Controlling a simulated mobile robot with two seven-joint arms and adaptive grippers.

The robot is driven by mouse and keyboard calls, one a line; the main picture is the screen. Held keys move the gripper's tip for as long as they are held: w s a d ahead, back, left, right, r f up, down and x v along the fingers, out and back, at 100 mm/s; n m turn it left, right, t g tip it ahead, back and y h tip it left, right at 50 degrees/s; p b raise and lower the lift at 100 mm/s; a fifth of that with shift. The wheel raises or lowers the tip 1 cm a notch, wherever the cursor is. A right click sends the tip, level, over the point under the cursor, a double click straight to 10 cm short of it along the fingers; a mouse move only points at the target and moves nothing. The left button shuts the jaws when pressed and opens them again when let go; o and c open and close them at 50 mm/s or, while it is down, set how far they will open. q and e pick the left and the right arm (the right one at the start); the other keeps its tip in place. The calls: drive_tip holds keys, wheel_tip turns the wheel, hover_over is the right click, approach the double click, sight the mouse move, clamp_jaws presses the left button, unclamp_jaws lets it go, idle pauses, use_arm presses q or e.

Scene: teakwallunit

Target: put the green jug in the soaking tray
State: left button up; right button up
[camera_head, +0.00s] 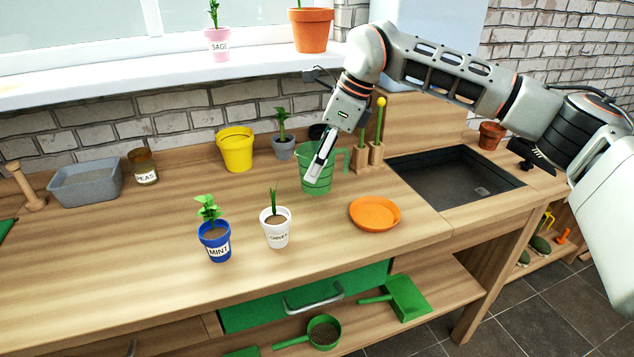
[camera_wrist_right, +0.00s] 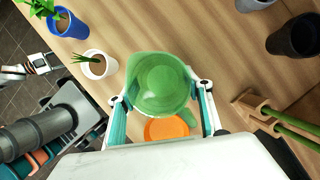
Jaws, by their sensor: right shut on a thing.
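The green jug (camera_head: 312,186) is a translucent green vessel with a handle on its right side. It is upright over the middle of the wooden bench; I cannot tell whether its base touches the top. My right gripper (camera_head: 318,172) is shut on the jug from above. In the right wrist view the jug (camera_wrist_right: 160,85) sits between the two fingers. A grey rectangular tray (camera_head: 88,186), which looks like the soaking tray, stands at the far left against the brick wall and looks empty. My left gripper is not in the head view.
Near the jug stand a yellow pot (camera_head: 236,152), a grey plant pot (camera_head: 284,149), a white chives pot (camera_head: 277,234), an orange saucer (camera_head: 375,214) and a wooden holder (camera_head: 362,160). The mint pot (camera_head: 215,246) and peas jar (camera_head: 144,167) are further left. A dark sink (camera_head: 450,185) lies right.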

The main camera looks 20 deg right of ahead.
sight(317, 181)
drive_tip(key=shift+f, duration=2.55)
drive_tip(key=shift+r, duration=0.1)
drive_tip(key=o, duration=1.2)
drive_tip(key=shift+f, duration=0.2)
drive_tip(key=shift+r, duration=0.1)
